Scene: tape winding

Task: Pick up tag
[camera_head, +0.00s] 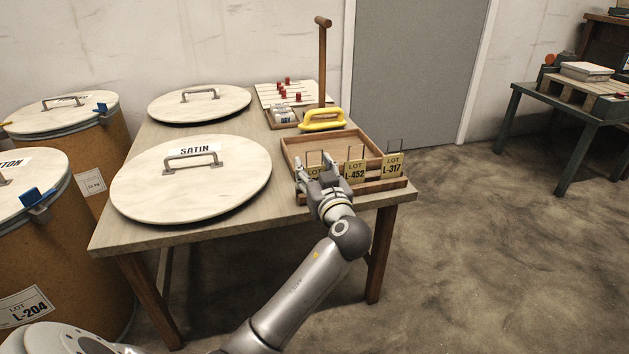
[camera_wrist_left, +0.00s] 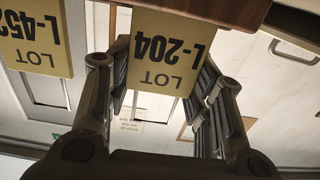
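Yellow lot tags hang in a row along the front of a wooden tray (camera_head: 287,152). Tag L-452 (camera_head: 354,171) and tag L-317 (camera_head: 391,166) show clearly; the leftmost tag is mostly hidden by my left gripper (camera_head: 314,164). In the left wrist view that tag reads L-204 (camera_wrist_left: 158,62) and appears upside down between the two spread fingers of my left gripper (camera_wrist_left: 163,72). The fingers look apart from its faces, with the gripper open. Tag L-452 also shows in the left wrist view (camera_wrist_left: 35,38), left of the fingers. My right gripper is in neither view.
Drums (camera_head: 95,150) stand at left; one carries an L-204 label (camera_head: 25,306).

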